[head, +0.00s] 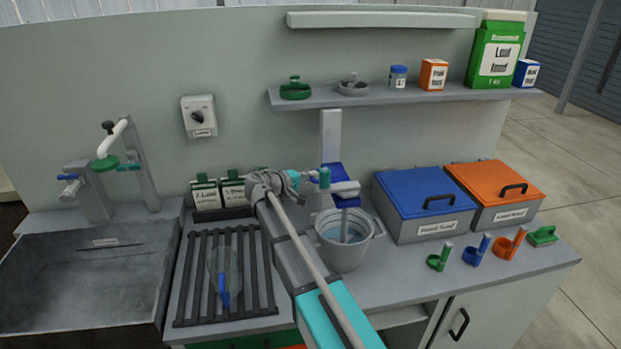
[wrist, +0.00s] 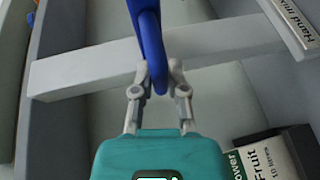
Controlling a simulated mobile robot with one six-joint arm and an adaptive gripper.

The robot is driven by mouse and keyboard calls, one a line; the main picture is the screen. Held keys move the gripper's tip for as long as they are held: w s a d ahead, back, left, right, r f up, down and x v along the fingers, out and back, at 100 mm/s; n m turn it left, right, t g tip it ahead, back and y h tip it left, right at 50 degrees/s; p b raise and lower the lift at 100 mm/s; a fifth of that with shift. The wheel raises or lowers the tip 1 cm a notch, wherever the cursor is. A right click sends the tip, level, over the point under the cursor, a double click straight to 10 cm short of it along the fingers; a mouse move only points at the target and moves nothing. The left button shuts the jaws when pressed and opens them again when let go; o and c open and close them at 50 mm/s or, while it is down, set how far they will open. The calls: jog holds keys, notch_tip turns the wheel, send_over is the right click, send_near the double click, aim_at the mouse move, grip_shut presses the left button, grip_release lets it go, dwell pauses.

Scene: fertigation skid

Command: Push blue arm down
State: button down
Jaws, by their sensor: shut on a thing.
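The blue arm (wrist: 148,35) comes down from the top of the wrist view, and its lower end sits between the fingers of my gripper (wrist: 158,78). My gripper is shut on it. In the head view the blue arm (head: 335,171) shows partly beside the grey stand (head: 330,135), and my gripper's teal body is at its left. The rest of the arm's shape and the fingertips are hard to make out there. A grey bar (wrist: 95,68) crosses behind the fingers in the wrist view. A grey bucket (head: 344,255) with bluish water stands below the stand, with a rod dipping into it.
A dark rack (head: 215,305) holding a clear scoop with a blue handle lies at left, beside a sink (head: 85,290). Blue-lidded (head: 423,192) and orange-lidded (head: 497,190) bins stand at right, with several coloured scoops in front. A shelf (head: 400,97) runs above.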

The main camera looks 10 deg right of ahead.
jog(key=shift+s+f, duration=0.2)
jog(key=shift+f, duration=0.2)
jog(key=c, duration=0.6)
grip_release()
jog(key=shift+w, duration=0.15)
jog(key=shift+c, duration=0.2)
jog(key=shift+r, duration=0.15)
